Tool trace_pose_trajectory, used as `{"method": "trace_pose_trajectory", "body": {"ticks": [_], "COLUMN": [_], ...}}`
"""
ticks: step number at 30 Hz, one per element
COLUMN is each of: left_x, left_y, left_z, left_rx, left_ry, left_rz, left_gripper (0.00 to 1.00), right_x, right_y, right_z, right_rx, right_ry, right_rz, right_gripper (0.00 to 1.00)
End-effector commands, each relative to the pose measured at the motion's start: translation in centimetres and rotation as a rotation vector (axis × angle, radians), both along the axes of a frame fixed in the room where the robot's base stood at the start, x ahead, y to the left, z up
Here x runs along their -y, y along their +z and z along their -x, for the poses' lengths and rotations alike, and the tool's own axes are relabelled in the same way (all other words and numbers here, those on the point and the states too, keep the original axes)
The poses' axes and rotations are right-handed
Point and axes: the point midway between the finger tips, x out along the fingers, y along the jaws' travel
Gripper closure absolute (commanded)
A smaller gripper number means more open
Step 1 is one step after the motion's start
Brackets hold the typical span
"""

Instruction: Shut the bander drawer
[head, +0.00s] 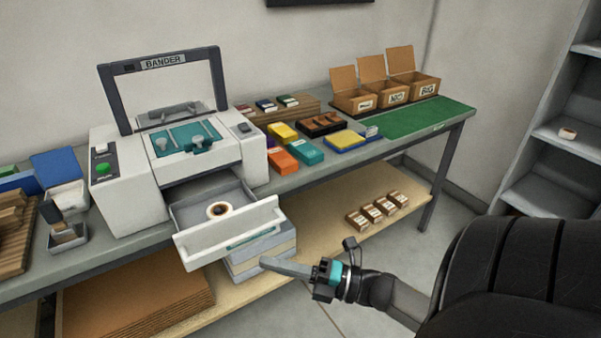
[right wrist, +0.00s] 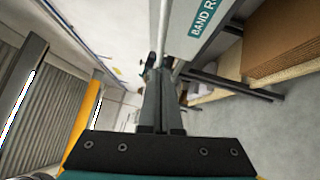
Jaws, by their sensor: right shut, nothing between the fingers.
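The bander (head: 160,130) is a white machine on the bench, with a dark frame lettered BANDER on top. Its drawer (head: 228,232) is pulled out towards me, and a brown and white ring-shaped roll (head: 219,211) lies inside. My right gripper (head: 266,262) is shut and empty. Its tips are near the lower edge of the drawer front; I cannot tell whether they touch. In the right wrist view the shut fingers (right wrist: 158,75) point towards the drawer front (right wrist: 205,25), which bears a teal label reading BAND R. My left gripper is not in view.
The bench (head: 290,180) holds coloured boxes, open cartons (head: 395,90) and a green mat (head: 425,125). Grey stacked trays (head: 262,258) stand on the lower shelf below the drawer, with cardboard sheets (head: 140,295) to the left. The floor in front is clear.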

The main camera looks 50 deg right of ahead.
Motion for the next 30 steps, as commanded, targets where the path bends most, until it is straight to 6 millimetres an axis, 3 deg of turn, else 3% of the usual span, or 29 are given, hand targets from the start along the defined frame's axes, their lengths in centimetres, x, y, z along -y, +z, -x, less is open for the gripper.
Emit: {"method": "trace_pose_trajectory", "body": {"ticks": [2, 9, 26, 30], "left_x": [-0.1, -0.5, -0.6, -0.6], "left_y": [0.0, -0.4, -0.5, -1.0], "left_z": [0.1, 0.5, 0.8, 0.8], "left_rx": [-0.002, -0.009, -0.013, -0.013], "left_ry": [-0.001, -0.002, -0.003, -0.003], "left_rz": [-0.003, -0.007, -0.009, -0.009], "left_gripper": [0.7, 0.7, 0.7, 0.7], "right_x": [-0.9, 0.1, 0.3, 0.5], "right_y": [0.4, 0.7, 0.8, 0.8], "right_z": [-1.5, -4.2, -5.0, -5.9], "right_rx": [0.004, -0.001, -0.002, 0.0], "right_ry": [0.001, 0.001, -0.001, 0.0], "right_rz": [-0.001, 0.001, -0.001, -0.001], "right_gripper": [1.0, 1.0, 1.0, 1.0]}}
